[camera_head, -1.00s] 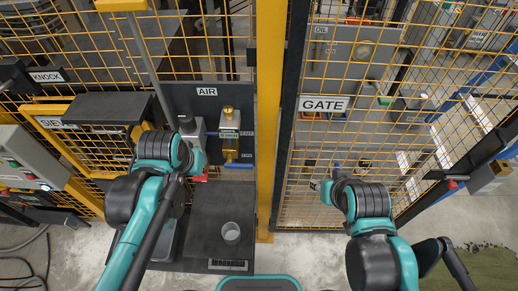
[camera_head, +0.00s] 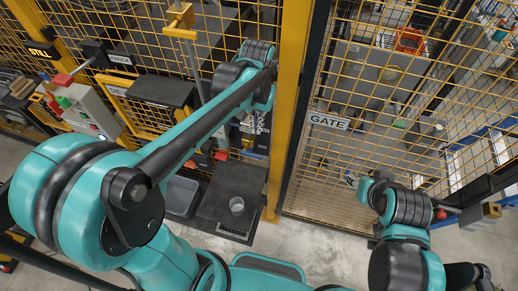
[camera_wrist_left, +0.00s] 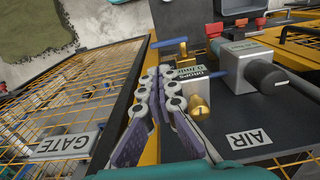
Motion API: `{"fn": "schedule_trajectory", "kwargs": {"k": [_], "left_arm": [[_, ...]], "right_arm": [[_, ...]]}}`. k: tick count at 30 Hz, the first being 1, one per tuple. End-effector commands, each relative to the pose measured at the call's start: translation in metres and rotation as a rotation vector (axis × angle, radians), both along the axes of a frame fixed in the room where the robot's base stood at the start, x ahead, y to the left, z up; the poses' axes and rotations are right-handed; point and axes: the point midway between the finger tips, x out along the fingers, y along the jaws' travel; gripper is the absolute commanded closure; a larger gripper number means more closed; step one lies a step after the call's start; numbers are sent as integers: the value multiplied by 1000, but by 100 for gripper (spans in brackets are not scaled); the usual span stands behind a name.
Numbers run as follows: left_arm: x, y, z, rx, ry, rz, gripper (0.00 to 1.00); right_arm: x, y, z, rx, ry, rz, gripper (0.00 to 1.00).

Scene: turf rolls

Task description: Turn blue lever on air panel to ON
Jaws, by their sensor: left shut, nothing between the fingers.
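The dark air panel (camera_wrist_left: 248,112), with its AIR label upside down, fills the right of the left wrist view. It carries a brass and grey filter unit (camera_wrist_left: 198,98) and a grey block with a dark knob. A blue lever (camera_wrist_left: 170,42) sticks out sideways near the panel's far edge. My left gripper (camera_wrist_left: 163,78) is shut and empty, its fingertips short of the lever and beside the filter unit; contact cannot be told. In the head view my left arm hides most of the panel. My right gripper (camera_head: 356,181) is small and partly hidden by its wrist.
A yellow post (camera_head: 291,110) and the mesh gate with its GATE sign (camera_head: 328,121) stand right of the panel. A cup (camera_head: 237,204) sits on a black bench (camera_head: 222,186) below, beside a grey bin (camera_head: 182,196). A red handle (camera_wrist_left: 214,30) is near the lever.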

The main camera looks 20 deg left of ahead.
Motion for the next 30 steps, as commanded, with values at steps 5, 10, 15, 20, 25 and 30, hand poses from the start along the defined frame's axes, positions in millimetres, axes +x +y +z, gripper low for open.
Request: {"fn": "schedule_trajectory", "kwargs": {"k": [5, 10, 15, 20, 25, 30], "left_arm": [[0, 0, -1, 0, -1, 0, 100], [0, 0, -15, 0, -1, 0, 100], [0, 1, -47, 0, -1, 0, 100], [0, 1, -82, 0, -1, 0, 100], [0, 1, -114, 0, -1, 0, 100], [0, 2, -133, 0, -1, 0, 100]], "right_arm": [[0, 0, 0, 0, 0, 0, 60], [0, 0, -1, 0, 0, 0, 60], [0, 0, -2, 0, 0, 0, 60], [0, 0, -4, 0, 0, 0, 60], [0, 0, -5, 0, 0, 0, 60], [0, 0, -5, 0, 0, 0, 60]]}}
